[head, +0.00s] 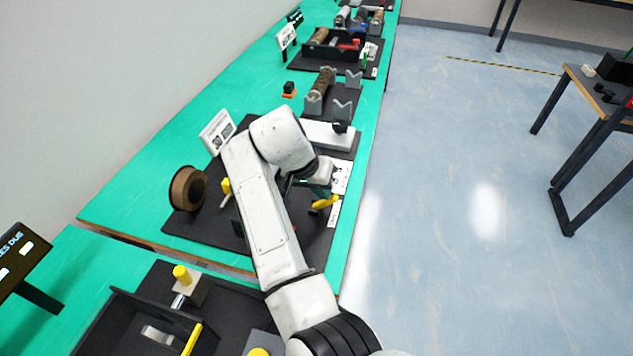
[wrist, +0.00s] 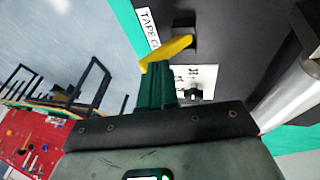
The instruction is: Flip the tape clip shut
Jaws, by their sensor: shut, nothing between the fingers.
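The tape clip (head: 325,201) is a yellow lever at the right edge of the dark board. In the head view my arm hides most of the gripper, just above the clip.
A brown tape roll (head: 188,190) stands on the dark board's left side, near a small yellow knob (head: 226,185). A dark tray (head: 125,325) with yellow-handled parts is nearer. Further stations line the green table behind. Open floor (head: 470,180) lies to the right.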

